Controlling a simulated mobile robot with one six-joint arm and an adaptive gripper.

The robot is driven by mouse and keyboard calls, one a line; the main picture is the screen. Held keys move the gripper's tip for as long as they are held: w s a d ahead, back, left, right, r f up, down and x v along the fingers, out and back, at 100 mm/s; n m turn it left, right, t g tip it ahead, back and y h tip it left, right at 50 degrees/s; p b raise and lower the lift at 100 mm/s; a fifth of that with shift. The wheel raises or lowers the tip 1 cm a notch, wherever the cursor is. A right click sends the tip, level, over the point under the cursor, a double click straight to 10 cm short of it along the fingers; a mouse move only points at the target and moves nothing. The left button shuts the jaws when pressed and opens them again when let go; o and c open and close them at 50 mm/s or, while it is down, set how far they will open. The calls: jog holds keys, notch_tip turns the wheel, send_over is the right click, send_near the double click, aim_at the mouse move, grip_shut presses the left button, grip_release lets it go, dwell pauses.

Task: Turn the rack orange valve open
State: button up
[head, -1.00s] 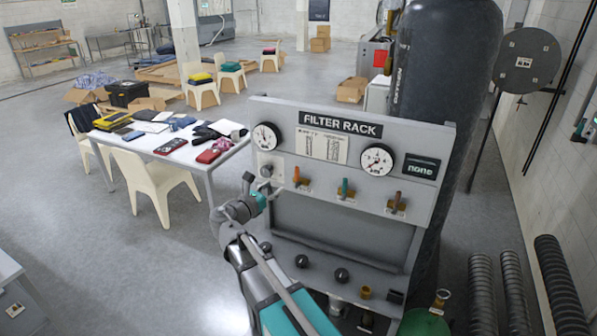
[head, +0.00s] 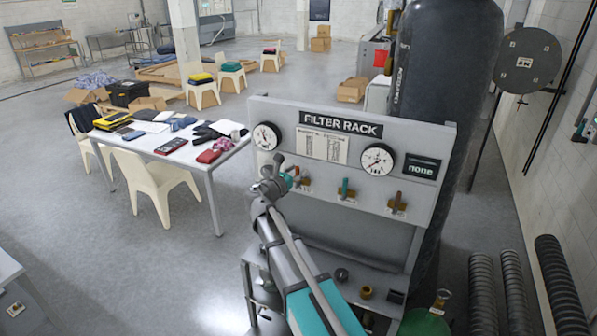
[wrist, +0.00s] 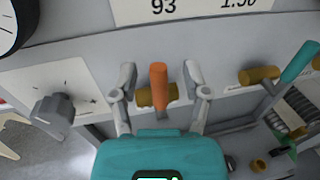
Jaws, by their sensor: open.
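The rack's orange valve is a short upright orange handle (wrist: 159,84) on a brass body (wrist: 144,97), centred in the wrist view. In the head view the orange handle (head: 297,172) is partly covered by my gripper (head: 277,172). My gripper (wrist: 160,72) is open, with one grey finger on each side of the handle. A gap shows on both sides, and I cannot tell the exact depth between fingertips and handle. The filter rack panel (head: 440,150) stands behind it.
A teal-handled valve (head: 345,187) and a brown-orange valve (head: 397,201) sit to the right on the same panel. Two gauges (head: 266,136) (head: 377,160) are above. A grey knob (wrist: 54,110) projects at left in the wrist view. A dark tank (head: 447,70) stands behind.

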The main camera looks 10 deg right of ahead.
dwell(0.3)
grip_shut()
